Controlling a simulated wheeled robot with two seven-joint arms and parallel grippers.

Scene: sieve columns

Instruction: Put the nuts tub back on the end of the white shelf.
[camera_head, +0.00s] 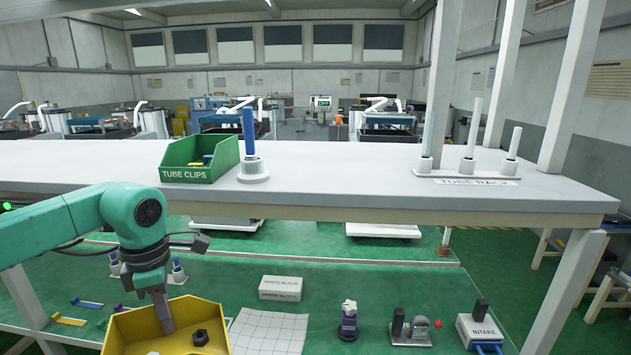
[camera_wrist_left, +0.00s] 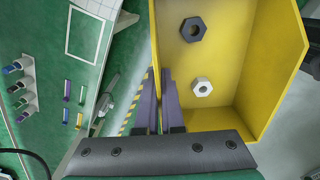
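The nuts tub (camera_head: 182,322) is an open yellow bin at the lower left of the head view, cut off by the bottom edge. It fills the right of the left wrist view (camera_wrist_left: 262,75). A dark hex nut (camera_wrist_left: 193,29) and a pale one (camera_wrist_left: 202,87) lie inside. My left gripper (camera_head: 164,312) reaches down at the tub's wall. In the wrist view its purple fingers (camera_wrist_left: 163,100) are close together, with the tub's side wall between them. The white shelf (camera_head: 340,170) runs across the head view above the green bench. My right gripper is out of view.
On the shelf stand a green tube clips bin (camera_head: 200,158), a blue tube on a white base (camera_head: 252,167) and a tube rack (camera_head: 467,176). Its middle is clear. Below, a parts block (camera_head: 281,288), a white grid sheet (camera_head: 268,332) and an intake block (camera_head: 484,331) lie on the green bench.

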